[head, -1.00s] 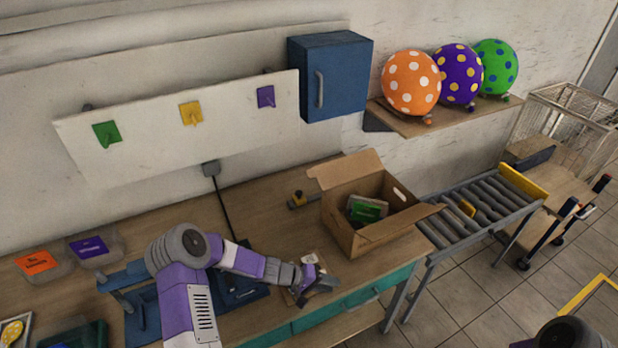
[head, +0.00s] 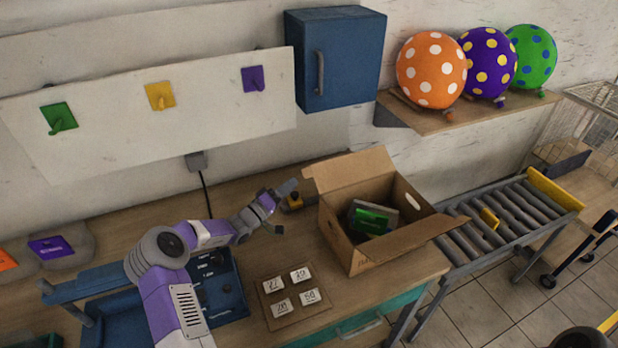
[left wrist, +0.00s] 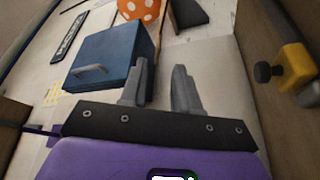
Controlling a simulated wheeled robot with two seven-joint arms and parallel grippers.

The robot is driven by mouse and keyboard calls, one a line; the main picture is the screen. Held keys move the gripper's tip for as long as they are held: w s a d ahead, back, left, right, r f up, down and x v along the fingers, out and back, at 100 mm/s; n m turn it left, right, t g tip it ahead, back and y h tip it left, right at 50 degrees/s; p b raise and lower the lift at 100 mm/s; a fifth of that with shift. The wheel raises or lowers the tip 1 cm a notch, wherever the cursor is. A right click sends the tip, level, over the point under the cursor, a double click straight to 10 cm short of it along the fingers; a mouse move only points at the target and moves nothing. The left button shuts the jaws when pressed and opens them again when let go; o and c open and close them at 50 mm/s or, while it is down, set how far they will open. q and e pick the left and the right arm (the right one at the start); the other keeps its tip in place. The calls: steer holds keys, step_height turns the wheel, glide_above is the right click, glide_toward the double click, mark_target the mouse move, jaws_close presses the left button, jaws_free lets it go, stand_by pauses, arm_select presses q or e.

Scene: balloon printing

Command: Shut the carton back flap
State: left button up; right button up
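The open brown carton (head: 352,255) stands on the workbench in the head view, with a green item (head: 372,220) inside. Its back flap (head: 348,170) stands up and leans back from the rear rim. Its front flap (head: 405,240) is folded outward. My left gripper (head: 284,207) is just left of the carton, near the back flap's left end, and seems apart from it. In the left wrist view the left gripper (left wrist: 160,85) has its two fingers apart with nothing between them. My right gripper is out of view.
A card board (head: 290,312) lies in front. A roller conveyor (head: 500,225) adjoins on the right. A blue cabinet (head: 345,60) hangs above.

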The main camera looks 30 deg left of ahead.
mark_target(305, 172)
arm_select(q)
steer(key=shift+x, duration=3.6)
steer(key=shift+d+r, duration=0.1)
steer(key=shift+c, duration=0.3)
jaws_close()
